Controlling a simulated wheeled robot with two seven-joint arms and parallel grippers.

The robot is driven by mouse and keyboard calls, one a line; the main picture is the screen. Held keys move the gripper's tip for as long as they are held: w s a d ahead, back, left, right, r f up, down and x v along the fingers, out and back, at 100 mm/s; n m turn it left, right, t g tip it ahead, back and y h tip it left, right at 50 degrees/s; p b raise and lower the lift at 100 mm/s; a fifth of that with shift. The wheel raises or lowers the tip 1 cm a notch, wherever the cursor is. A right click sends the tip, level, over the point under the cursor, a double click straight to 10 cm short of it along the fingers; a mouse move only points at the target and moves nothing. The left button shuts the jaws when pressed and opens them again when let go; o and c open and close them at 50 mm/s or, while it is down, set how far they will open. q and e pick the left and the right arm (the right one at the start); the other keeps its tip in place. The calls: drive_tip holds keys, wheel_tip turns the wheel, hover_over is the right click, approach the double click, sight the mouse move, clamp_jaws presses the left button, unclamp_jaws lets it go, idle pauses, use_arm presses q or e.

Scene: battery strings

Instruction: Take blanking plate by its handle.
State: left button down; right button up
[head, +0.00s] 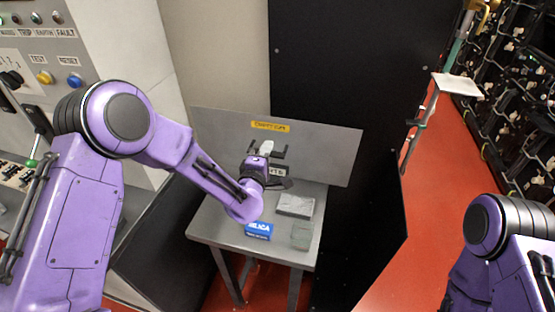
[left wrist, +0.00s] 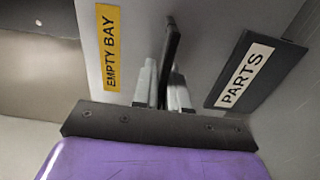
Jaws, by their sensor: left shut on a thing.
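The blanking plate (head: 325,152) is a wide grey panel standing upright behind the small table, with a yellow "EMPTY BAY" label (head: 270,126) near its top. It also fills much of the left wrist view (left wrist: 205,40). Its handle (left wrist: 171,50) is a dark bar in the left wrist view. My left gripper (head: 266,149) is at the plate below the yellow label, and its pale fingers in the left wrist view (left wrist: 165,88) are shut on the handle. My wrist hides the lower part of the handle. My right gripper is not in view.
A grey table (head: 232,232) in front of the plate holds a blue box (head: 259,231), a grey block (head: 296,205) and a smaller greenish block (head: 301,237). A "PARTS" sign (left wrist: 241,75) is at its back. Black panels (head: 345,75) stand behind and beside it.

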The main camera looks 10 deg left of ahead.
use_arm(q)
drive_tip(key=shift+r+p, duration=1.65)
drive_tip(key=shift+r, duration=0.9)
drive_tip(key=shift+s, duration=0.15)
drive_tip(key=s+b, duration=0.2)
drive_tip(key=s, duration=1.2)
drive_tip(key=shift+a, duration=0.2)
idle(0.5)
